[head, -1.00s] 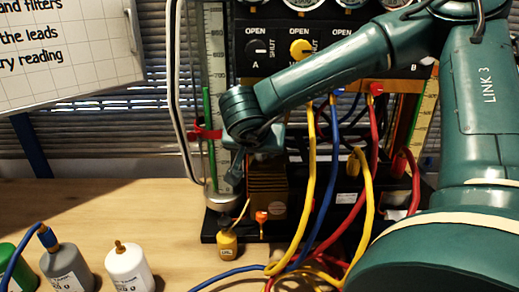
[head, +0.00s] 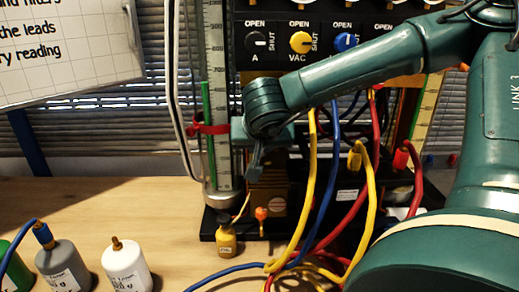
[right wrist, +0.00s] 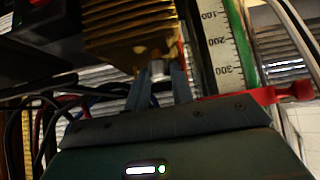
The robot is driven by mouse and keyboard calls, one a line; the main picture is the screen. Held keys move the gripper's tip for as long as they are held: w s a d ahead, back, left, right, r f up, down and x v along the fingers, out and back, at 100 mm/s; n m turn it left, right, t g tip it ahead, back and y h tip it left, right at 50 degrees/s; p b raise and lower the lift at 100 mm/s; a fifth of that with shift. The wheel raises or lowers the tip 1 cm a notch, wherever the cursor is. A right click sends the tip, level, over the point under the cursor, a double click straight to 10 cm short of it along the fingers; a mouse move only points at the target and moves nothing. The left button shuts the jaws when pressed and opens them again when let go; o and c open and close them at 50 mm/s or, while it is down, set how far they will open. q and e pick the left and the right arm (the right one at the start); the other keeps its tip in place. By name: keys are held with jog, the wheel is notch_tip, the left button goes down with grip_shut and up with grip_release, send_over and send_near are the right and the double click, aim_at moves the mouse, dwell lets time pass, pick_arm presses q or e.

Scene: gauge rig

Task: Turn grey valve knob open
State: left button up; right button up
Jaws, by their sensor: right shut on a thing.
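My right gripper (right wrist: 160,88) is shut on a small silver-grey piece (right wrist: 157,70) that sticks out from a gold finned block (right wrist: 130,30). The piece looks like the grey valve knob, but the fingers cover much of it and its turn angle cannot be read. In the head view the gold block (head: 268,190) stands low on the rig, partly behind my right wrist, and that piece is hidden. Above, the panel has a dark knob marked A (head: 256,42), a yellow VAC knob (head: 300,42) and a blue knob (head: 346,41). My left gripper is out of view.
A scale tube (head: 217,90) with a red clamp (head: 210,129) stands close left of my wrist. Yellow (head: 305,190), blue (head: 325,180) and red hoses hang to the right. A small yellow bottle (head: 226,238) and a white bottle (head: 127,268) stand in front.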

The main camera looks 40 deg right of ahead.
jog(key=shift+d+n+t+y, duration=0.1)
jog(key=shift+n+t+y, duration=0.4)
jog(key=shift+n, duration=0.4)
jog(key=shift+s+r+n+y+p, duration=0.1)
jog(key=shift+r+n+y+p, duration=0.15)
jog(key=shift+n+y, duration=0.65)
jog(key=shift+d+n+t+y+p, duration=0.15)
jog(key=shift+n+t+y+p, duration=0.3)
jog(key=shift+n+p, duration=0.45)
grip_shut()
jog(key=shift+r+n+y+p, duration=0.1)
jog(key=shift+n+y+p, duration=0.25)
jog(key=shift+n+y, duration=0.1)
grip_release()
jog(key=n+y+p, duration=0.1)
jog(key=n+p, duration=0.1)
jog(key=shift+d+p, duration=0.15)
jog(key=shift+p, duration=0.2)
jog(key=shift+f+n+y+p, duration=0.2)
jog(key=shift+n+y+p, duration=0.3)
jog(key=shift+p, duration=0.25)
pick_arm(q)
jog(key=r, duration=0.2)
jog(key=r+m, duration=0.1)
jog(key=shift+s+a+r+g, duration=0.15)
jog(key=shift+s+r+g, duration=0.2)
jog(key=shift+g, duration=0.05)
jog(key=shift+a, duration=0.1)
pick_arm(e)
jog(key=shift+f, duration=0.15)
